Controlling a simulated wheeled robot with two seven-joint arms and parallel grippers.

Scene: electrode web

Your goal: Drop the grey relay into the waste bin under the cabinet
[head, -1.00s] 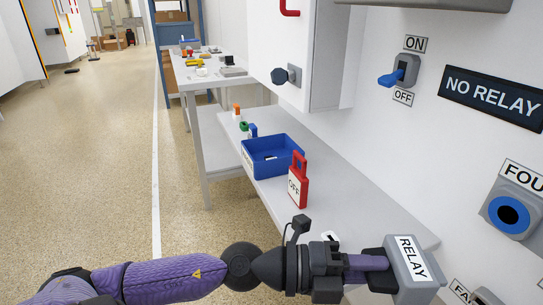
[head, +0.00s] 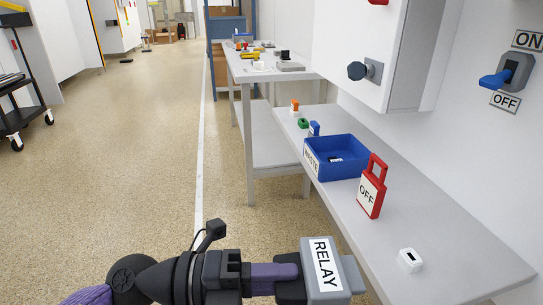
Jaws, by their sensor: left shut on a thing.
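The grey relay (head: 341,284) with a white RELAY label is at the bottom middle of the head view. My left gripper (head: 292,278) is shut on it and holds it in front of the bench's near edge; its far fingers are partly hidden. The waste bin (head: 349,167) is an open blue box labelled WASTE, standing on the bench below the white cabinet (head: 345,40). A small dark and white item lies inside it. The relay is nearer to me than the bin and apart from it. My right gripper is not in view.
Small orange, green and blue items stand behind the bin. A blue switch (head: 497,78) is on the right wall.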

